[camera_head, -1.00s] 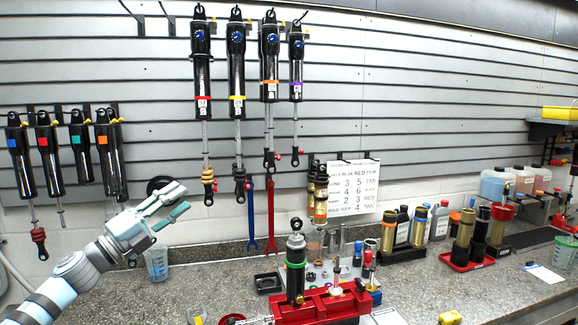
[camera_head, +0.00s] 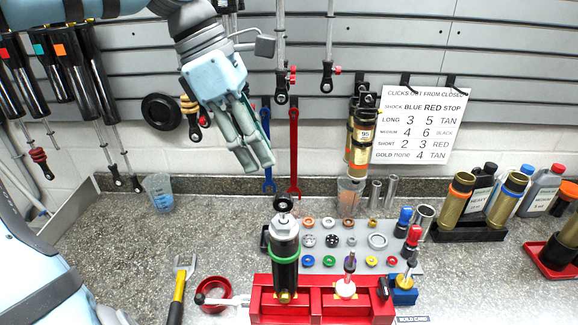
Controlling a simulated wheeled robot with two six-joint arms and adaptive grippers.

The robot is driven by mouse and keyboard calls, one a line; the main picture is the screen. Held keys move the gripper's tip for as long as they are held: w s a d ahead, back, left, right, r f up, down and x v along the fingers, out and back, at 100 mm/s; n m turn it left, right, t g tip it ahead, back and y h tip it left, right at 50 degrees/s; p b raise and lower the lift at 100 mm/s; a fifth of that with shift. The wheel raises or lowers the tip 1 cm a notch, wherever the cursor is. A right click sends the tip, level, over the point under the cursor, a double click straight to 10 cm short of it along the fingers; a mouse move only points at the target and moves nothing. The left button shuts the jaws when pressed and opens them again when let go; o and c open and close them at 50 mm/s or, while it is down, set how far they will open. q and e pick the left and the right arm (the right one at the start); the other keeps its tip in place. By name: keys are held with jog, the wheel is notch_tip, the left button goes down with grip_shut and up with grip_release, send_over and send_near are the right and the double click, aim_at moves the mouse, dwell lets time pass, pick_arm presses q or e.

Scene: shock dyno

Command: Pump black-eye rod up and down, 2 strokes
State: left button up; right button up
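A shock body with a silver top (camera_head: 285,229) and a dark lower part stands upright in the red vise block (camera_head: 318,304). A black eye (camera_head: 283,204) sits at its top; almost no rod shows below the eye from this angle. My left gripper (camera_head: 258,167) points downward, above and left of the eye, apart from it. Nothing shows between its fingers; they lie close together in the picture, and whether they are shut cannot be told. My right gripper is not in view.
A grey tray of small coloured parts (camera_head: 345,246) lies behind the vise. Blue (camera_head: 266,150) and red (camera_head: 294,150) wrenches hang behind my gripper. A yellow-handled tool (camera_head: 178,292) and red ring (camera_head: 213,292) lie left of the vise. Bare counter lies further left.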

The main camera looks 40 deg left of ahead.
aim_at(278, 196)
pick_arm(q)
jog(key=x, duration=1.1)
jog(key=shift+w+f, duration=0.2)
jog(key=shift+f, duration=0.05)
jog(key=shift+w+f, duration=0.2)
jog(key=shift+s+a+r, duration=0.1)
jog(key=shift+s, duration=0.4)
jog(key=shift+s+a+r, duration=0.1)
jog(key=shift+s, duration=0.2)
jog(key=shift+c, duration=0.8)
jog(key=shift+s, duration=0.1)
jog(key=c, duration=0.6)
jog(key=shift+w, duration=0.25)
grip_shut()
jog(key=shift+o, duration=0.2)
grip_release()
grip_shut()
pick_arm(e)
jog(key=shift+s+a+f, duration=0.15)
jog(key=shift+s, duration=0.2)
